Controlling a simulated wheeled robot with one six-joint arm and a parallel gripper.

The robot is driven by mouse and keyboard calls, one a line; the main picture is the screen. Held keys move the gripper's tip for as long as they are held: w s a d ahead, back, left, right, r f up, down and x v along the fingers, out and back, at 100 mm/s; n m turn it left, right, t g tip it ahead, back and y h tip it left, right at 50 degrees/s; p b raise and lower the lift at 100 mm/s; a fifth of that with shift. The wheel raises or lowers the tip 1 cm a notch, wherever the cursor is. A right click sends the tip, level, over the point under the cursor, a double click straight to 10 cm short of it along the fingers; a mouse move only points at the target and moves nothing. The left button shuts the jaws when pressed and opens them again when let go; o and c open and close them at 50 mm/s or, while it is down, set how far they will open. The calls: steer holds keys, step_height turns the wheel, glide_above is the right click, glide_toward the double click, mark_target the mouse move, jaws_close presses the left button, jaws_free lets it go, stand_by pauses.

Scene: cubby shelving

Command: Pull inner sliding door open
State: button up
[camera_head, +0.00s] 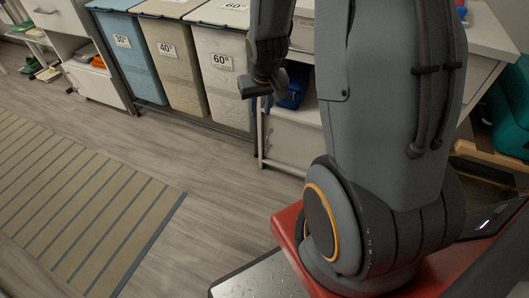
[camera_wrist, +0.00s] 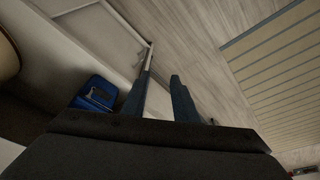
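A white sliding door (camera_head: 298,147) forms the low front of the white cabinet in the head view, with a thin upright bar (camera_head: 261,138) along its left edge. In the wrist view the pale door panel (camera_wrist: 98,40) fills the upper left, and the bar (camera_wrist: 149,58) runs down toward my left finger. My gripper (camera_head: 257,92) is near the upper end of that bar in the head view. In the wrist view my gripper (camera_wrist: 161,84) has its two dark fingers apart with nothing seen between them. Whether a finger touches the bar I cannot tell.
A blue object (camera_head: 293,89) sits in the open space above the door, and also shows in the wrist view (camera_wrist: 95,94). Several labelled laundry bins (camera_head: 222,70) stand left of the cabinet. A striped mat (camera_head: 85,200) lies on the floor. Bare floor (camera_head: 215,175) is before the cabinet.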

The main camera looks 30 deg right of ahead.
steer(key=m+t+b, duration=0.1)
steer(key=b, duration=1.6)
glide_toward(267, 151)
steer(key=w+f+b, duration=0.2)
steer(key=f, duration=0.1)
steer(key=w+d+f, duration=0.1)
steer(key=w+f, duration=0.1)
steer(key=shift+b, duration=0.4)
jaws_close()
